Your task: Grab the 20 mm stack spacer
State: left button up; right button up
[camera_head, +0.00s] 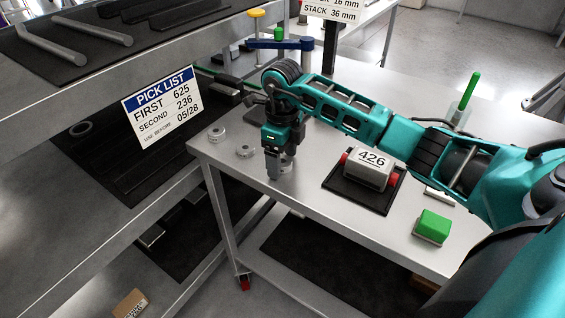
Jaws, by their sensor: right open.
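Small grey ring-shaped spacers lie at the left end of the metal table: one spacer (216,133) near the corner and a second spacer (245,151) closer to my gripper. No size marking is readable on them, so I cannot tell which is 20 mm. My right gripper (279,174) points down just right of the second spacer, low over the table near its front edge. It is open. A light grey round shape shows beside its fingers, but I cannot tell whether it is another spacer. My left gripper is out of view.
A green-topped block (433,225) lies near the front edge. A pick list sign (162,104) hangs at the left shelf. A sign (333,9) at the back reads "STACK 36 mm".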

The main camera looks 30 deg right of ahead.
jog(key=shift+c, duration=0.3)
jog(key=c, duration=1.2)
jog(key=shift+c, duration=0.2)
